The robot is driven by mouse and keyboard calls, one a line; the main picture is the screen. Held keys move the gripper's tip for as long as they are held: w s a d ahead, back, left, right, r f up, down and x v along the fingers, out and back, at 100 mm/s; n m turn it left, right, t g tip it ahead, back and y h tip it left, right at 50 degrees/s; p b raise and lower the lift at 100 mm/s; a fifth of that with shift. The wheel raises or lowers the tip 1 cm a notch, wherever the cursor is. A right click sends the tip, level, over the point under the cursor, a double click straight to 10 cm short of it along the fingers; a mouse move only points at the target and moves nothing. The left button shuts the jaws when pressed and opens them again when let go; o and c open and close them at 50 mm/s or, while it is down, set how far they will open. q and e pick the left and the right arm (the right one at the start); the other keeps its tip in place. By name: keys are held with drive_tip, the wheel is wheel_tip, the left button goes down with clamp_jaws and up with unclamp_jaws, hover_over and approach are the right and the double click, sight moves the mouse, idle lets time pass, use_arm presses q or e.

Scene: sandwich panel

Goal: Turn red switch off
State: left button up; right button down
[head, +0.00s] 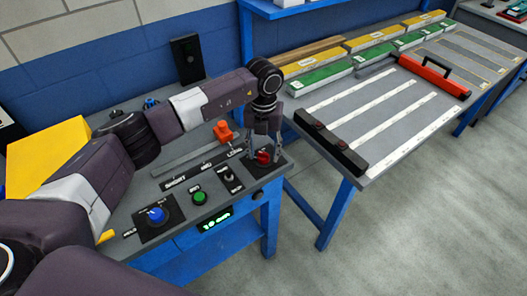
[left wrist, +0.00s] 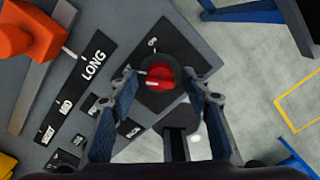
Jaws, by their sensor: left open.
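The red switch (head: 263,157) is a round rotary knob on a black plate at the right end of the grey control panel. In the left wrist view the red switch (left wrist: 160,76) has a pale pointer mark on its left side. My left gripper (head: 264,140) points down over it. In the left wrist view my left gripper (left wrist: 168,85) is open, with one finger on each side of the knob; I cannot tell whether they touch it. My right gripper is not in view.
An orange slider handle (head: 224,132), a green button (head: 199,197), a blue knob (head: 157,214) and a small toggle switch (head: 228,174) sit on the panel nearby. A second table (head: 385,135) with strips and boxes stands to the right.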

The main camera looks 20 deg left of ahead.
sight(264, 153)
use_arm(q)
wheel_tip(264, 153, up, 12)
drive_tip(key=shift+f, duration=0.15)
idle(0.6)
